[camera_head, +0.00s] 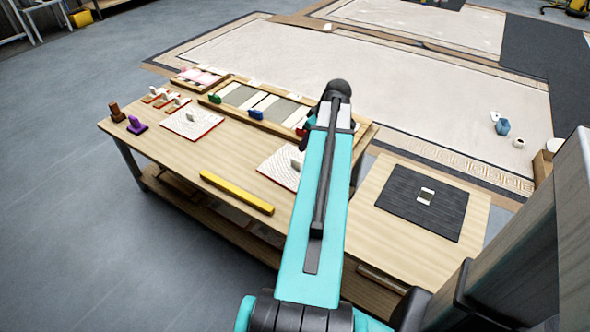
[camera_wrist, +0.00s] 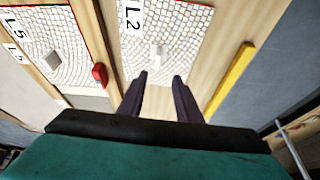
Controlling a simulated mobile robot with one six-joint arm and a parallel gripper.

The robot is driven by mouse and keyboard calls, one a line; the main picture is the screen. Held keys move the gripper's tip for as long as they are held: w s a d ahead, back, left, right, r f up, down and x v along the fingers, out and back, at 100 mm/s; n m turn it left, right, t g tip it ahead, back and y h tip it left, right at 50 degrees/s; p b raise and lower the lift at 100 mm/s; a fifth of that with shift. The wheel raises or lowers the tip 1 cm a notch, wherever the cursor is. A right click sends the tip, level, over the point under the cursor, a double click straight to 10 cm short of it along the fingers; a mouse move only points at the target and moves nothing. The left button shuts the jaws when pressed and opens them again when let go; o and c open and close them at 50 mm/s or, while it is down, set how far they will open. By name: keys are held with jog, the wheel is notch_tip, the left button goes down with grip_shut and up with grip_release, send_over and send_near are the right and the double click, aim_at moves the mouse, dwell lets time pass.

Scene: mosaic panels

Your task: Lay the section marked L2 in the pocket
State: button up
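The section marked L2 (camera_wrist: 172,35) lies flat on the table, a white mosaic sheet with a red edge and a pale upright grip block (camera_wrist: 156,55). In the head view a white section (camera_head: 283,168), partly behind my arm, appears to be the same one. My gripper (camera_wrist: 160,78) is open and empty, its two dark fingers apart near the grip block, not closed on it. The long wooden frame (camera_head: 262,122) at the table's back holds grey and white strips. A section marked L5 (camera_wrist: 45,45) lies beside L2. My arm hides part of the frame.
A yellow bar (camera_head: 237,192) lies along the table's front edge. Another white section (camera_head: 192,122) sits to the left. Blue (camera_head: 255,114), green (camera_head: 215,98) and red (camera_wrist: 100,74) clips sit along the frame. A dark mat (camera_head: 423,204) covers the right-hand table.

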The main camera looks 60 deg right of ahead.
aim_at(296, 160)
jog(key=shift+b+x, duration=0.3)
jog(key=shift+x, duration=4)
jog(key=shift+w, duration=0.15)
jog(key=shift+d+x, duration=0.2)
jog(key=shift+x, duration=1.1)
jog(key=shift+d+x, duration=0.15)
jog(key=shift+x, duration=1.15)
grip_shut()
jog(key=shift+r, duration=0.1)
